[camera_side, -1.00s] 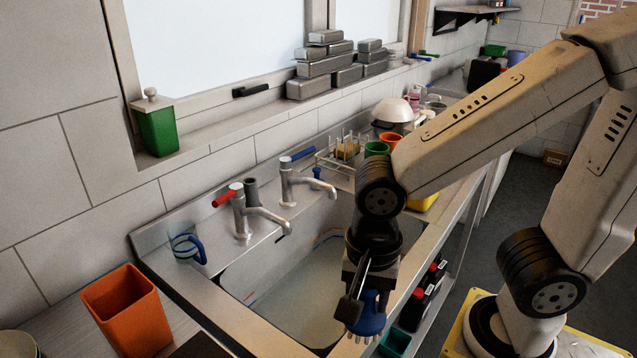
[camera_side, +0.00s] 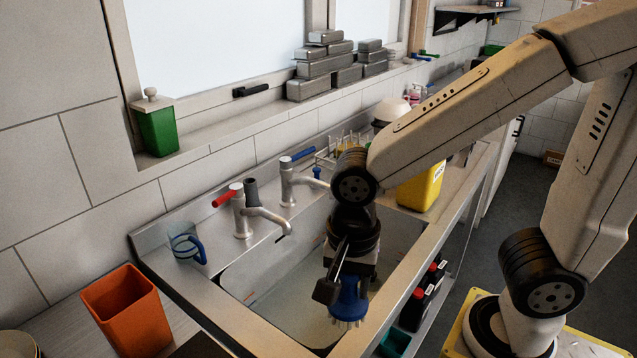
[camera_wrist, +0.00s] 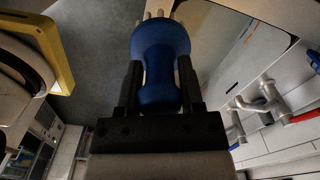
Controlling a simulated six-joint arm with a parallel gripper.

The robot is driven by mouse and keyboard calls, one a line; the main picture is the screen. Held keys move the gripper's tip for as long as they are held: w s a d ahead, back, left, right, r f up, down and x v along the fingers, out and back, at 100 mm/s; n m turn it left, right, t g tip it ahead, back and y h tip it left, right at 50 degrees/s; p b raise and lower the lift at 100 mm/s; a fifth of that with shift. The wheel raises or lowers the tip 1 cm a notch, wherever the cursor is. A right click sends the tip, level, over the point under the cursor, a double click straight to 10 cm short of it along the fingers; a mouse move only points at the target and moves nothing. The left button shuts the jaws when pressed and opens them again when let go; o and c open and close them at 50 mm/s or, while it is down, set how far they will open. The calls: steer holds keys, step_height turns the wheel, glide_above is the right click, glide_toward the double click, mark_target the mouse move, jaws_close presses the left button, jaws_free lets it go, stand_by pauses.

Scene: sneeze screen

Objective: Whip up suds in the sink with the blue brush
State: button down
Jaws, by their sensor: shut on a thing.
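My gripper (camera_side: 338,284) is shut on the blue brush (camera_side: 349,300), which points bristles down over the front part of the sink (camera_side: 280,311). In the wrist view the brush (camera_wrist: 160,60) sits between the two black fingers (camera_wrist: 160,88), its pale bristles at the far end. The sink holds greyish, flat-looking liquid, and no suds show. I cannot tell whether the bristles touch the liquid. My arm hides part of the basin's right side.
Two taps with a red handle (camera_side: 228,195) and a blue handle (camera_side: 297,155) stand behind the basin. A glass jug (camera_side: 186,246) is at the sink's left corner. An orange bin (camera_side: 128,312) stands left, and a yellow container (camera_side: 420,188) right.

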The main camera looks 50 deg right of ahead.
steer(key=w+d+f, duration=0.3)
steer(key=w+d, duration=0.4)
steer(key=w, duration=0.1)
steer(key=w+d+f, duration=0.3)
steer(key=w+d, duration=0.4)
steer(key=w, duration=0.1)
steer(key=shift+w+d+f, duration=0.2)
steer(key=shift+w+d, duration=0.15)
steer(key=shift+d, duration=0.05)
steer(key=shift+f, duration=0.15)
steer(key=shift+f, duration=12.85)
steer(key=shift+w+d, duration=0.5)
steer(key=shift+d, duration=1)
steer(key=shift+w+d, duration=0.5)
steer(key=shift+d, duration=1)
steer(key=shift+w+d, duration=0.5)
steer(key=shift+d, duration=1)
